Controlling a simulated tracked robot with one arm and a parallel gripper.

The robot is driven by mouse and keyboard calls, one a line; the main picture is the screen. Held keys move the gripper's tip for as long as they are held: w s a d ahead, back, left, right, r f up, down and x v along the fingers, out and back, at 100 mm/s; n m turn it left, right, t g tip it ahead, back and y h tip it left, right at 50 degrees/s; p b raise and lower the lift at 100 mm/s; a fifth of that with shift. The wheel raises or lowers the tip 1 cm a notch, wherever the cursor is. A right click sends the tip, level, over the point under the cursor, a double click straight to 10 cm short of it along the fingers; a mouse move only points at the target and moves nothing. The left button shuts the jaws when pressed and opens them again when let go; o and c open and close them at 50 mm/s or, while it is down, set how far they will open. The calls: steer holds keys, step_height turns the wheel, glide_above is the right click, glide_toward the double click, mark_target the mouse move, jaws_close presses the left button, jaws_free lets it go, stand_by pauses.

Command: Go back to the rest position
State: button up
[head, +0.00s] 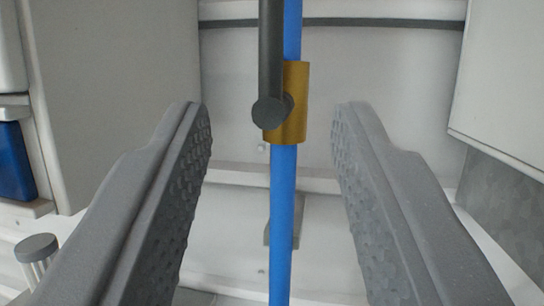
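My gripper (268,112) is open, with its two grey textured fingers spread wide at the left and right of the head view. Between the fingers, and apart from both, stands a blue vertical pipe (283,220) with a brass-coloured valve body (294,122) on it. A dark grey lever handle (271,50) points up from the valve, lying alongside the pipe. Nothing is held between the fingers.
A large grey panel (110,90) is at the left and a white box edge (510,80) at the right. A blue block (14,160) sits at the far left. A grey-capped white piece (36,248) is at lower left. White back wall (400,60) lies behind the pipe.

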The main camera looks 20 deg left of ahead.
stand_by(0.3)
step_height(320, 180, up, 5)
steer(key=w+d+m+h, duration=0.1)
steer(key=w+d+m, duration=0.2)
steer(key=m, duration=0.2)
steer(key=s+a+f+g+h, duration=0.1)
steer(key=s+a+f+g, duration=0.15)
steer(key=a, duration=0.45)
steer(key=s+a+f+g+h, duration=0.1)
steer(key=s+a+f+g, duration=0.15)
steer(key=a, duration=0.35)
steer(key=s+a+f+h, duration=0.1)
steer(key=s+f+h, duration=0.1)
steer(key=s+f, duration=0.3)
steer(key=s+a+f+n+g+h, duration=0.1)
steer(key=s+a+f+h, duration=0.1)
steer(key=s+f, duration=0.3)
step_height(320, 180, down, 5)
steer(key=shift+a+r, duration=0.1)
steer(key=shift+a, duration=0.15)
steer(key=shift+w+a, duration=0.1)
steer(key=shift+a, duration=0.05)
